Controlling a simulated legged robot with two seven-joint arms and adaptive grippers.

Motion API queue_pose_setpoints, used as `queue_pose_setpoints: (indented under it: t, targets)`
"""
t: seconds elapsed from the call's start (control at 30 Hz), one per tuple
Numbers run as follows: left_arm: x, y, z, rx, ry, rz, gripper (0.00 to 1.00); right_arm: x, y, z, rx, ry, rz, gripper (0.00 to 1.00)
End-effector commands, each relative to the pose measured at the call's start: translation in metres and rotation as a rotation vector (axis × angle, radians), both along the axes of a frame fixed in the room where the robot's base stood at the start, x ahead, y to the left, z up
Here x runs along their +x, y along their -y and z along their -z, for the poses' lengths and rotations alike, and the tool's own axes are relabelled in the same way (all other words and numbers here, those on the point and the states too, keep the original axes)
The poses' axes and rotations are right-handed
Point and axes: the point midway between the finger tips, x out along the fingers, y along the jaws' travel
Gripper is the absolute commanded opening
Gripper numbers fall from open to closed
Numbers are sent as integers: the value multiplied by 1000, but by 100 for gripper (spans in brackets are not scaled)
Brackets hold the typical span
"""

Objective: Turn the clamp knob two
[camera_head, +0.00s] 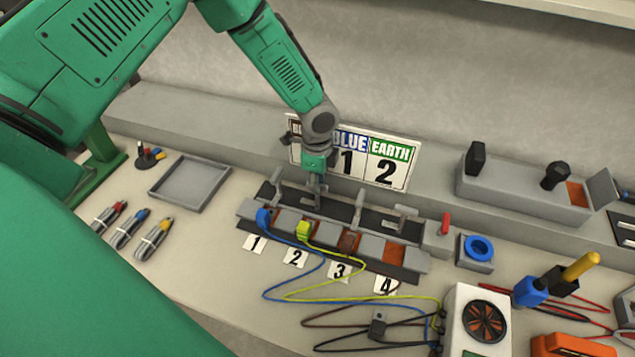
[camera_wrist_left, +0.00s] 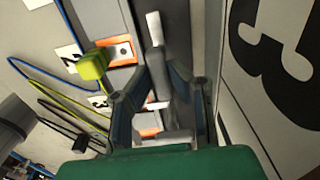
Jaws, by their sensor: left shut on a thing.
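A terminal block (camera_head: 340,243) has grey clamp levers above slots labelled 1 to 4. My left gripper (camera_head: 316,186) reaches down from above at slot 2 and is shut on its clamp knob, which it mostly hides in the head view. In the left wrist view the fingers (camera_wrist_left: 159,78) stand on both sides of a grey clamp knob (camera_wrist_left: 156,30). A yellow-green plug (camera_head: 303,231) sits in slot 2, and it also shows in the wrist view (camera_wrist_left: 92,65). A blue plug (camera_head: 263,218) sits in slot 1. My right gripper is not in view.
A sign (camera_head: 385,165) stands close behind the block. Loose wires (camera_head: 370,300) lie in front.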

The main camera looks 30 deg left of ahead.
Motion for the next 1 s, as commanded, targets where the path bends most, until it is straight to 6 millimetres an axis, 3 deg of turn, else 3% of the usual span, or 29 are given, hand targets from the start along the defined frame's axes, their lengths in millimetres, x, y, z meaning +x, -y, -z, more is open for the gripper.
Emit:
queue_pose_setpoints:
  t: [0.27,1.0]
  targets:
    - [3,0,-1,3,5,-153,0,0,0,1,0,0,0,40]
    - [4,-1,-2,-1,9,-848,0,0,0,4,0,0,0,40]
